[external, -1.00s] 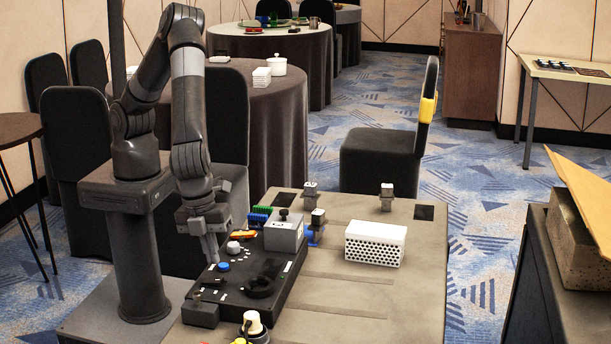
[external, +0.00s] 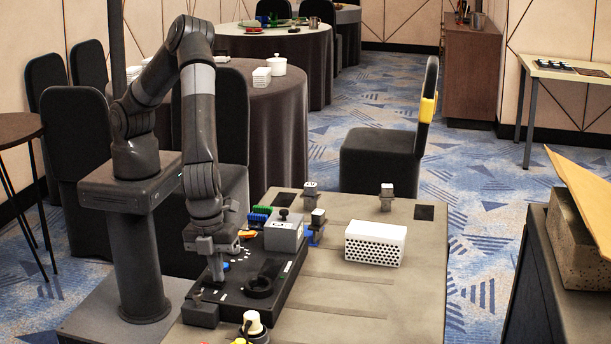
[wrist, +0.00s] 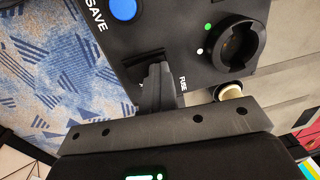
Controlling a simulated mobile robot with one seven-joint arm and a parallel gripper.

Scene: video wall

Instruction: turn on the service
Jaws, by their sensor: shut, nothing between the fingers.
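A black control panel (external: 232,300) lies along the left of the table. My gripper (external: 217,278) points down at its left part, fingers shut and empty. In the wrist view the shut fingers (wrist: 160,88) are beside the "FUSE" label (wrist: 183,84), over a dark raised part (wrist: 148,58); I cannot tell whether they touch it. A blue button (wrist: 122,9) by the word "SAVE" is above left. A round black dial (wrist: 236,43) in a ring is to the right, with a green and a white dot beside it. The ring (external: 258,287) also shows externally. No label reading "service" is legible.
A grey box (external: 284,236) with a knob on top stands at the panel's far end. A white perforated box (external: 375,244) is to the right. A cream-topped post (external: 252,322) stands near the panel's front end.

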